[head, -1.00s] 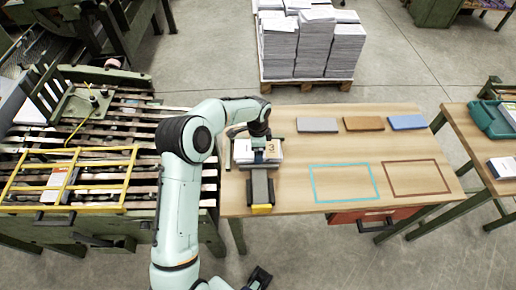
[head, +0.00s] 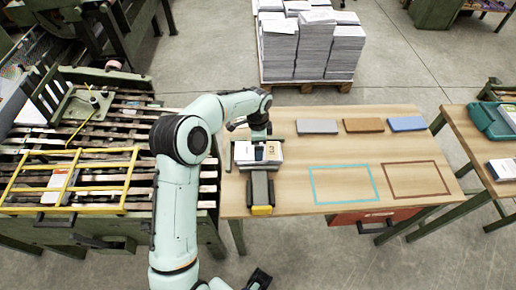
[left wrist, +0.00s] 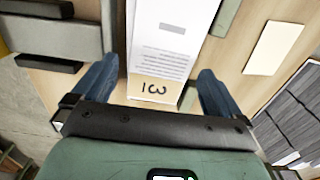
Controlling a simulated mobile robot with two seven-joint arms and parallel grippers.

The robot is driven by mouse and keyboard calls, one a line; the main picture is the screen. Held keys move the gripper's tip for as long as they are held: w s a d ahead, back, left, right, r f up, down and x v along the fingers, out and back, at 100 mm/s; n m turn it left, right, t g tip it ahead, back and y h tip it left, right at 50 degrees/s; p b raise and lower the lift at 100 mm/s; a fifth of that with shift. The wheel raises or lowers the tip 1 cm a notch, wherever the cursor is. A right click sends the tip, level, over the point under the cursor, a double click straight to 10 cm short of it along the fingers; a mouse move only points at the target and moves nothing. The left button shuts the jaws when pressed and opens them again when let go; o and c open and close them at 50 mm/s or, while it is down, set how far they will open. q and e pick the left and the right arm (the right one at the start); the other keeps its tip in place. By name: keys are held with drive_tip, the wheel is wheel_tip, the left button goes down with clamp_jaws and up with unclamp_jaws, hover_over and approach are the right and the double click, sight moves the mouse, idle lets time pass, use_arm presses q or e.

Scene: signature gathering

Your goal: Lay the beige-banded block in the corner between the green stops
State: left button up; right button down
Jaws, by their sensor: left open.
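The beige-banded block (head: 245,153) is a white stack of sheets. It lies flat at the left end of the wooden table, its band marked 3 toward the right. A dark green stop (head: 228,158) runs along its left end. Another green stop (left wrist: 226,16) shows along its back side in the left wrist view. My left gripper (head: 260,147) is over the block. In the left wrist view its blue fingers (left wrist: 153,88) are open on either side of the band (left wrist: 153,90), with gaps. My gripper hides part of the block and corner in the head view.
A grey device with a yellow end (head: 261,192) stands just in front of the block. Grey (head: 317,126), brown (head: 363,125) and blue (head: 406,123) blocks lie along the back. Cyan (head: 343,184) and brown-red (head: 417,179) outlines mark clear table to the right.

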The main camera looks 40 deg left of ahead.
use_arm(q)
wheel_tip(320, 180, up, 8)
drive_tip(key=shift+f+p, duration=0.15)
drive_tip(key=shift+p, duration=0.2)
idle(0.4)
